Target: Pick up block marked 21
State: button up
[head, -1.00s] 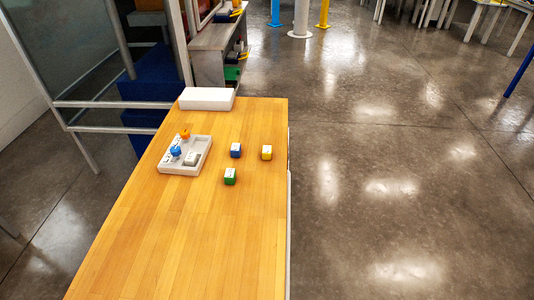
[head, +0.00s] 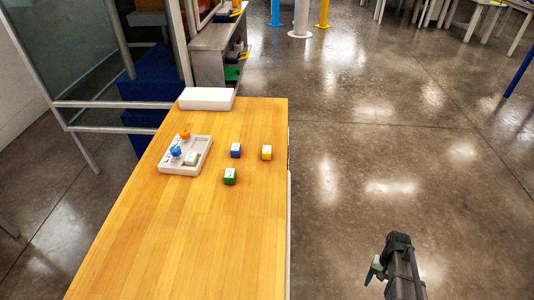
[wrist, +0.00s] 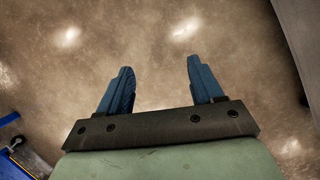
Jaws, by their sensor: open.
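Three small blocks with white marked faces sit on the wooden table: a blue block (head: 236,150), a yellow block (head: 267,152) and a green block (head: 230,176). Their marks are too small to read, so I cannot tell which is 21. My gripper shows in the wrist view (wrist: 160,84) with its two blue fingers apart and nothing between them. Part of it also shows at the lower right of the head view (head: 374,270), off the table's right side, over the floor and well away from the blocks.
A pale tray (head: 203,161) left of the blocks holds an orange piece (head: 185,134), a blue piece (head: 175,151) and a grey-white piece (head: 191,158). A white box (head: 207,98) lies at the table's far end. The near part of the table (head: 190,245) is clear.

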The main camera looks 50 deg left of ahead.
jog(key=w+a+r+n+t, duration=0.1)
jog(key=w+a+r, duration=0.1)
jog(key=a+r, duration=0.65)
jog(key=w+a+r+n+t, duration=0.15)
jog(key=a+r, duration=0.35)
jog(key=a, duration=0.7)
jog(key=w+a+r+n, duration=0.1)
jog(key=w+a+r, duration=0.1)
jog(key=a+r, duration=0.65)
jog(key=s+a+r+n+y, duration=0.1)
jog(key=s+a+r, duration=0.3)
jog(key=a+r, duration=0.5)
jog(key=s+a+r+t, duration=0.1)
jog(key=s+a+r, duration=0.3)
jog(key=a+r, duration=0.4)
jog(key=s+a+r+n+y, duration=0.1)
jog(key=s+a+r, duration=0.3)
jog(key=a+r, duration=0.5)
send_over(267, 149)
jog(key=f, duration=0.8)
jog(key=shift+a+f, duration=0.3)
jog(key=shift+f, duration=0.05)
jog(key=shift+d+f, duration=0.2)
jog(key=shift+f, duration=1.1)
jog(key=shift+d+f, duration=0.15)
jog(key=shift+f, duration=1.1)
